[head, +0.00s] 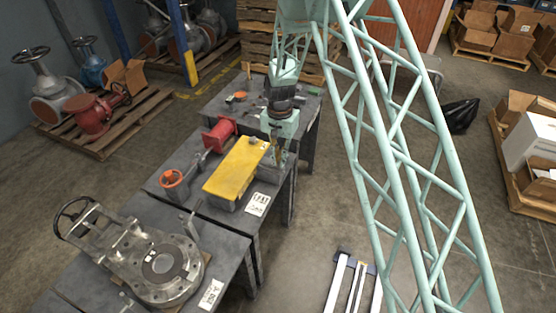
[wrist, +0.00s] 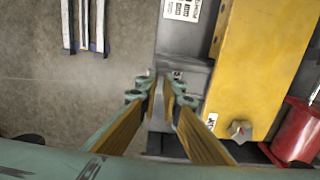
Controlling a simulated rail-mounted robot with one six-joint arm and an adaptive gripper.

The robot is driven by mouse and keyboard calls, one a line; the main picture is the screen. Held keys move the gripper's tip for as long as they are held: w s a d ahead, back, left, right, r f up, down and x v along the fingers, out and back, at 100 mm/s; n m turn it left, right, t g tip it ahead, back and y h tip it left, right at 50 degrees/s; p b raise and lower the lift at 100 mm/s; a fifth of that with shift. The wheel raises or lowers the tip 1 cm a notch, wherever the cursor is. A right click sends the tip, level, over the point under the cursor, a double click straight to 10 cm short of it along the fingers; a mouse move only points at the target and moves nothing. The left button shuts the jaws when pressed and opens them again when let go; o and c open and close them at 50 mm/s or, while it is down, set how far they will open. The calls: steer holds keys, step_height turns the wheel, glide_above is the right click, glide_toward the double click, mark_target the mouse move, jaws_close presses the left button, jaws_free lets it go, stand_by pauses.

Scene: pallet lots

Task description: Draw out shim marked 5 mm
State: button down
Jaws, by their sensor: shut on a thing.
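My gripper (head: 277,152) reaches down at the far end of the yellow block (head: 238,168) on the grey table. In the wrist view, my gripper (wrist: 163,90) has its fingertips close together on a thin grey piece (wrist: 159,112), taken to be the shim; most of it is hidden by the fingers. The yellow block (wrist: 255,70) lies right of the fingers in the wrist view. I cannot tell whether the shim still touches the block's support.
A red flanged piece (head: 220,136) and an orange handwheel (head: 172,178) stand left of the block. A printed card (head: 258,204) lies at the table's right edge. A large steel valve (head: 150,262) sits on the nearer table.

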steer(key=shift+s+d, duration=0.35)
steer(key=shift+d, duration=0.4)
steer(key=shift+s+d, duration=0.3)
steer(key=shift+d, duration=0.45)
steer(key=shift+r, duration=0.15)
step_height(320, 180, up, 7)
steer(key=p, duration=0.2)
steer(key=shift+p, duration=0.3)
stand_by(1.4)
stand_by(0.4)
